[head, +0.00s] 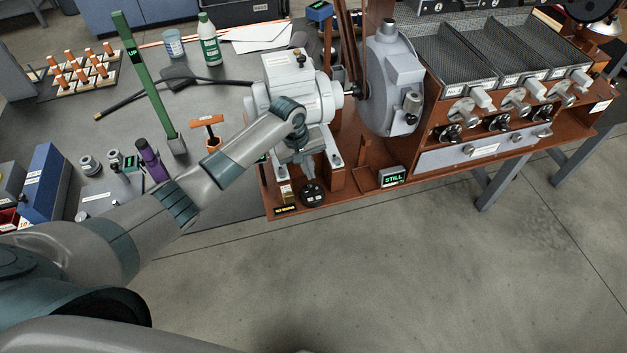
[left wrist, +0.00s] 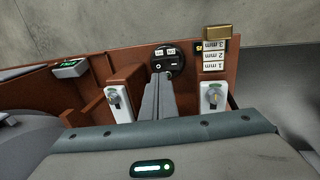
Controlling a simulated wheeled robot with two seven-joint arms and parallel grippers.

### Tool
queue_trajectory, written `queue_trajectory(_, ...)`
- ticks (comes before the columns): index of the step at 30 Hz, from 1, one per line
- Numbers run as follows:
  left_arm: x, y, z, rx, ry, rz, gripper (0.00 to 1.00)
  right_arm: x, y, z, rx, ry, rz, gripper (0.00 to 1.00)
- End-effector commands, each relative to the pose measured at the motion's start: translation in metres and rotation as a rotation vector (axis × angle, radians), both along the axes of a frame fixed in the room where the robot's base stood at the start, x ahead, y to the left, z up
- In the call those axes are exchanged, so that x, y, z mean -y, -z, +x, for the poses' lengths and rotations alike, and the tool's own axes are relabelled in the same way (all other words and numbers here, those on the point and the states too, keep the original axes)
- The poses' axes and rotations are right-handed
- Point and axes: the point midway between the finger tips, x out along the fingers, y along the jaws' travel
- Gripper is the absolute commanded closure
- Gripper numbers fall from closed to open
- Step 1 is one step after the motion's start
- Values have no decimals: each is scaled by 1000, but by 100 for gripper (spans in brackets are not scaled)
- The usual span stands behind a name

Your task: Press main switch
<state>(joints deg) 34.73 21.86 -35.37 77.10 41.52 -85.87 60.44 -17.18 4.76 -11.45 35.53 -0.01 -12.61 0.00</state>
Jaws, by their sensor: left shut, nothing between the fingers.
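A black round switch (head: 312,193) with small white labels sits on the front edge of the brown machine base. It also shows in the left wrist view (left wrist: 170,61), just beyond my fingertips. My left gripper (head: 308,172) is shut and empty, reaching down in front of the pale motor (head: 294,84). In the left wrist view its closed fingers (left wrist: 160,78) point at the lower left part of the switch face. They overlap its edge in the picture; I cannot tell whether they touch it. My right gripper is in neither view.
A display reading STILL (head: 393,177) stands right of the switch. Blocks marked in mm (left wrist: 214,58) stand close beside the switch. White plates with metal knobs (left wrist: 118,103) flank my fingers. Open floor lies before the base.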

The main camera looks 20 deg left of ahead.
Motion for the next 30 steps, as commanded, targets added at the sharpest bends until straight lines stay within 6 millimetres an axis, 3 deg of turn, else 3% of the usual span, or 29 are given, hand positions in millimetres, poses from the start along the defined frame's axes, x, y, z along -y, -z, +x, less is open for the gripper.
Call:
queue_trajectory(6,6,34,4,-3,-2,0,100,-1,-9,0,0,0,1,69)
queue_trajectory(12,10,54,6,-2,0,-1,100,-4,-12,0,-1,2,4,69)
queue_trajectory(30,12,64,8,-1,0,2,100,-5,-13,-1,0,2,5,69)
